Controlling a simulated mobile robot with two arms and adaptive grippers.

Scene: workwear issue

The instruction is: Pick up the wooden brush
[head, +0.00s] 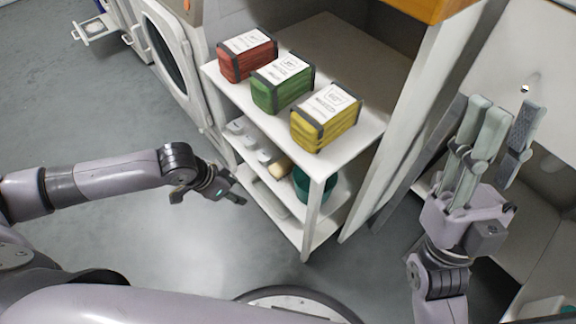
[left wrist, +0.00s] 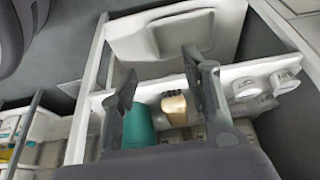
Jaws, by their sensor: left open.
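The wooden brush looks to be the small tan piece (head: 280,168) on the middle shelf of the white rack, between white items and a teal bucket. It also shows in the left wrist view (left wrist: 174,103), between my open fingers, with the teal bucket (left wrist: 139,127) beside it. Its lower part is hard to make out. My left gripper (head: 212,197) is open and empty, in front of the rack and apart from the brush. My right gripper (head: 503,120) is open and empty at the right, its fingers pointing up.
Red (head: 247,57), green (head: 283,84) and yellow (head: 326,118) packs stand on the rack's top shelf (head: 362,134), above the brush. A front post (head: 314,215) stands near the teal bucket. White bottles (left wrist: 248,89) stand beside the brush. Floor left of the rack is clear.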

